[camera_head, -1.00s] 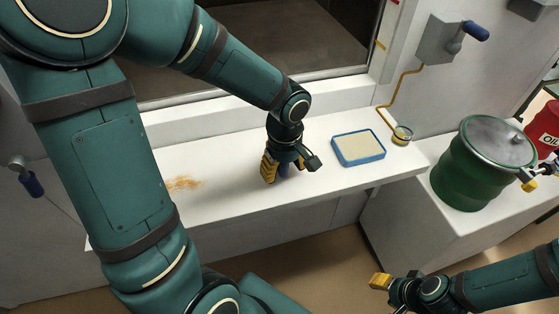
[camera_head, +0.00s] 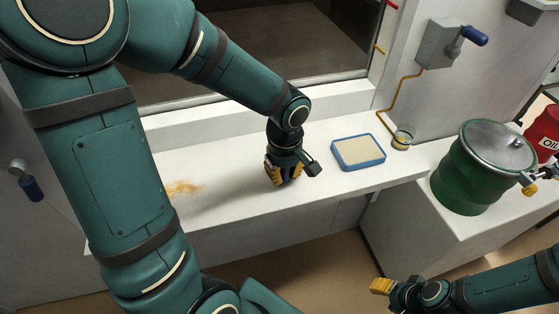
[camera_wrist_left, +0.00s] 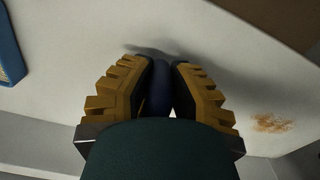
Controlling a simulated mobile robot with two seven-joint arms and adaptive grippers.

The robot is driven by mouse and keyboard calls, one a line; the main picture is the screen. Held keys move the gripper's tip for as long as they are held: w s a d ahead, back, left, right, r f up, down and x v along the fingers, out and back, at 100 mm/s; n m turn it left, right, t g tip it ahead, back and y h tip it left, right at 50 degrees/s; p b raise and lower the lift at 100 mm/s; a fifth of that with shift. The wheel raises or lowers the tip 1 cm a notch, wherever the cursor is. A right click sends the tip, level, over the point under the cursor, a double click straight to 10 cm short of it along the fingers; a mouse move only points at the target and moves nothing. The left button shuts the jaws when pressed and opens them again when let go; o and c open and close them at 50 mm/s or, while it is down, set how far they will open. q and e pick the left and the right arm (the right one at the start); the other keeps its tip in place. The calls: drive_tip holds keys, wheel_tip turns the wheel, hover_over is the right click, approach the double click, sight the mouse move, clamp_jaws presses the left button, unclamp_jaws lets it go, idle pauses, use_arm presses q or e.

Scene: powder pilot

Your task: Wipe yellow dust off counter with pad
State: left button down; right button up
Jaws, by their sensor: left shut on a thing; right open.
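Yellow-orange dust (camera_head: 183,188) lies in a patch on the left part of the white counter (camera_head: 230,200). It also shows in the left wrist view (camera_wrist_left: 271,122). My left gripper (camera_head: 283,178) is low over the counter, right of the dust and apart from it. In the left wrist view its yellow fingers are shut on a dark blue piece (camera_wrist_left: 160,88), which looks like the pad's handle. The pad's underside is hidden, so I cannot tell if it touches the counter. My right gripper (camera_head: 381,286) is open and empty, low in front of the counter.
A blue-rimmed tray (camera_head: 338,158) with a beige inside stands right of my left gripper. Beyond it are a small round glass dish (camera_head: 402,139) and a yellow wall tube (camera_head: 398,95). A green drum (camera_head: 465,180) stands on the lower ledge. The counter between gripper and dust is clear.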

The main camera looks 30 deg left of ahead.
use_arm(q)
drive_tip(key=shift+r, duration=0.15)
drive_tip(key=shift+r+p, duration=1.7)
drive_tip(key=shift+r, duration=0.7)
